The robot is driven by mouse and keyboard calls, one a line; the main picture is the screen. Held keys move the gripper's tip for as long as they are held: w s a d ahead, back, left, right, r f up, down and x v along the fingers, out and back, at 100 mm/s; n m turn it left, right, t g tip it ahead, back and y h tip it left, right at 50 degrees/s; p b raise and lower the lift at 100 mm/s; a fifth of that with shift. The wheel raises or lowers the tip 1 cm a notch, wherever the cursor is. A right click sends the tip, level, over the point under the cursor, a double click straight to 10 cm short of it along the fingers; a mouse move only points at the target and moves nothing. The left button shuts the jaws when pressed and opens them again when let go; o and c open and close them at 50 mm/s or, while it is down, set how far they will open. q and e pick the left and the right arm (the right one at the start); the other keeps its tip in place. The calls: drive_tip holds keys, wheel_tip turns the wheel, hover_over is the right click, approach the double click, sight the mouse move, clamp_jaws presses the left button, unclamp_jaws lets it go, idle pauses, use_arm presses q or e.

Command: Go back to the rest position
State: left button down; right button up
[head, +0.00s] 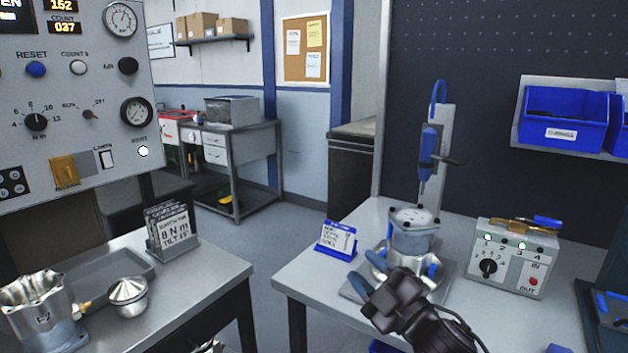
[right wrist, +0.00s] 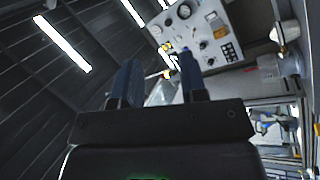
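My right gripper (head: 366,273) is in the lower right middle of the head view, over the front of the right bench, with its blue fingers pointing up and left. The right wrist view shows its two fingers (right wrist: 158,82) apart, with nothing between them. In the head view, the gripper partly covers a metal housing with a bolted lid (head: 413,218) on the bench; I cannot tell whether they touch. My left gripper does not show clearly in either view.
The right bench (head: 320,285) also holds a blue-based card stand (head: 337,241), an upright driver (head: 428,150) and a control box (head: 513,258). The left bench (head: 195,285) carries an open housing (head: 40,308), a metal cone part (head: 128,295) and a card rack (head: 172,232). Floor shows between the benches.

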drive_tip(key=s+d+f+m+g+h, duration=0.1)
drive_tip(key=s+d+f+m+h, duration=0.25)
drive_tip(key=f, duration=0.25)
drive_tip(key=s+d+f+m+h, duration=0.25)
drive_tip(key=d+f+m, duration=0.2)
drive_tip(key=f, duration=0.25)
drive_tip(key=s+d+f+m+g+h, duration=0.1)
drive_tip(key=s+d+f+m+h, duration=0.2)
drive_tip(key=f+m, duration=0.25)
drive_tip(key=s+d+f+m+g+h, duration=0.2)
drive_tip(key=s+d+f, duration=0.1)
drive_tip(key=s+f, duration=0.4)
drive_tip(key=s+d+f+m+g+h+p, duration=0.1)
drive_tip(key=s+d+f, duration=0.3)
drive_tip(key=s+f, duration=0.4)
drive_tip(key=s+m+g, duration=0.1)
drive_tip(key=s, duration=0.4)
drive_tip(key=shift+h, duration=0.4)
